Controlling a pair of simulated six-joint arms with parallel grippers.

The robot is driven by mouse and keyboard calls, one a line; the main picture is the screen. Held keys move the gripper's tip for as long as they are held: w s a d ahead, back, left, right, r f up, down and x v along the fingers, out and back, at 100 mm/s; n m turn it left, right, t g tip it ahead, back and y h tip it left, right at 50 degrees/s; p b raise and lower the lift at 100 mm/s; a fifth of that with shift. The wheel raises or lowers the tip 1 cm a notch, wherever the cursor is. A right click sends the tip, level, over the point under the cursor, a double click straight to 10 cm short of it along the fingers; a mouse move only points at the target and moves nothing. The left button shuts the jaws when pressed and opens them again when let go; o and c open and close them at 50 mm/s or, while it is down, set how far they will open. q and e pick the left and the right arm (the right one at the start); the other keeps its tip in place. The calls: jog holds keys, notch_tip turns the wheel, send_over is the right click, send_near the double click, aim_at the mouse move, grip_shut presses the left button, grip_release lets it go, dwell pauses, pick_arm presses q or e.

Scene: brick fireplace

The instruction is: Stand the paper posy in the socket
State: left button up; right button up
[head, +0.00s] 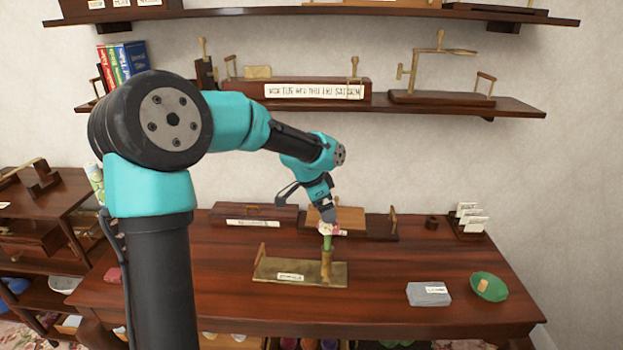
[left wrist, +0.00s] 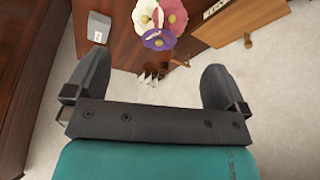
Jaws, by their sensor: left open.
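The paper posy (head: 327,240) stands about upright in the head view, its green stem's lower end at the top of the brass socket (head: 326,270). The socket rises from the right part of a brass plate (head: 300,272) with a white label. In the left wrist view the posy (left wrist: 160,20) shows its pink, cream and purple flowers, ahead of my fingertips. My left gripper (head: 328,215) is just above the flowers; in the left wrist view its fingers (left wrist: 157,62) are wide apart with nothing between them. How deep the stem sits is hidden. My right gripper is not in view.
A grey box (head: 428,294) and a green dish (head: 489,287) lie at the table's right. A card holder (head: 468,220) and wooden boxes (head: 254,217) stand along the back. Shelves (head: 450,103) hang on the wall above. The table's front right is mostly clear.

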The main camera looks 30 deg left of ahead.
pick_arm(q)
jog(key=v, duration=1)
jog(key=shift+d+f, duration=0.1)
dwell(0.5)
